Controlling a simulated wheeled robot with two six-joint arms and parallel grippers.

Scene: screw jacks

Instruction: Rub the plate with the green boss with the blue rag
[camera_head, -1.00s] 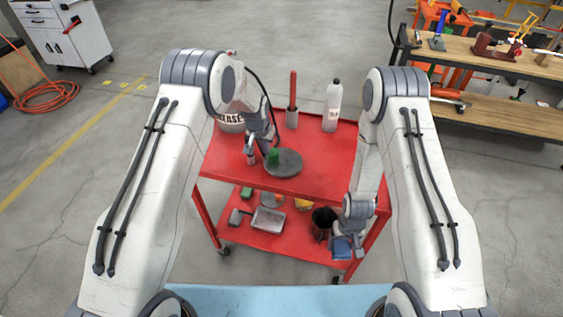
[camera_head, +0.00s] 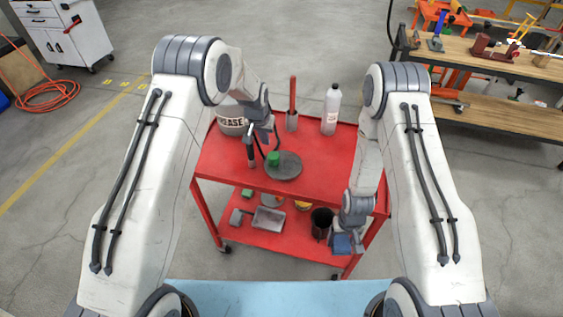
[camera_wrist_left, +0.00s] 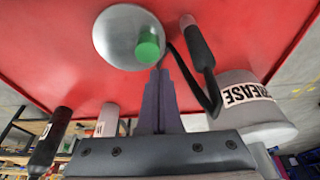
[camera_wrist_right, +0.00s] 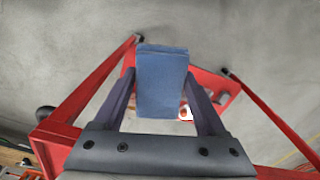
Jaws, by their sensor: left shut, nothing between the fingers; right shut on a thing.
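The plate (camera_head: 286,167) is a grey round disc lying on the red cart's top. Its green boss (camera_head: 273,158) stands up from it, left of centre in the head view. The plate (camera_wrist_left: 115,30) and boss (camera_wrist_left: 148,45) also show in the left wrist view. My left gripper (camera_wrist_left: 160,74) is shut and empty, its tips close to the boss at the plate's far side; I cannot tell if they touch anything. My right gripper (camera_head: 345,231) is shut on the folded blue rag (camera_head: 342,244), low at the cart's front right. The rag (camera_wrist_right: 162,82) fills the space between its fingers.
A grease bucket (camera_head: 231,121) and a black-handled tool (camera_head: 252,152) stand left of the plate. A red-handled tool (camera_head: 292,104) and a white bottle (camera_head: 331,110) stand behind. The lower shelf holds a metal tray (camera_head: 268,218) and a dark pot (camera_head: 321,222). The cart top's right side is clear.

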